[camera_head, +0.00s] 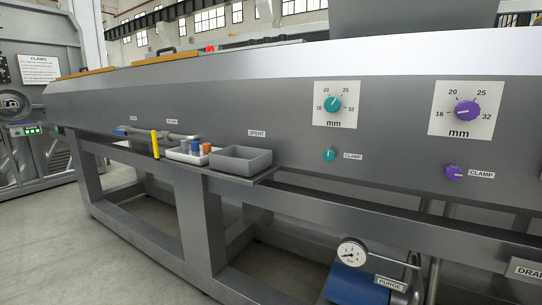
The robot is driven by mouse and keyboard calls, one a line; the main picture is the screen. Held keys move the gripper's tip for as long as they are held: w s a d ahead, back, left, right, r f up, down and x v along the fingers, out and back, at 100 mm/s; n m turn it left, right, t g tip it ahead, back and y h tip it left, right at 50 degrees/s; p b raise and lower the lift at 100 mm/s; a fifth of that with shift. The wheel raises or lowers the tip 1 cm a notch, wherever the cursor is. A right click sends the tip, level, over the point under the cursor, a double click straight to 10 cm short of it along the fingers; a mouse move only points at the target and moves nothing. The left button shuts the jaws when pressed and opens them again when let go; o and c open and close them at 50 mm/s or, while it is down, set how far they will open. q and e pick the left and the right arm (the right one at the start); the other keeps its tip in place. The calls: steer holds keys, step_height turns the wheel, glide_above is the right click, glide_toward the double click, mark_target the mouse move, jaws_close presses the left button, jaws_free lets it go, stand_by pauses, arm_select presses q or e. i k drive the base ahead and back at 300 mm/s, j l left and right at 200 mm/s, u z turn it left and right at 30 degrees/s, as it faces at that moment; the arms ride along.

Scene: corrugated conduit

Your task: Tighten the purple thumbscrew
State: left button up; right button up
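The purple thumbscrew (454,173) sits low on the right of the grey machine panel, just left of a CLAMP label (481,174). Above it is a larger purple dial knob (467,111) on a white plate marked 16, 20, 25, 32 mm. The dial's pointer line lies toward the left, near 16. A teal thumbscrew (329,155) with its own CLAMP label is to the left, below a teal dial knob (332,105). Neither of my grippers is in view.
A shelf along the panel holds a grey SPENT bin (240,159), a white tray (187,156) of coloured pieces, a yellow stick (155,144) and grey tubes. A gauge (352,253) and blue cylinder (356,284) stand below. The panel front around the thumbscrew is clear.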

mark_target(452, 172)
steer(key=z, duration=1.25)
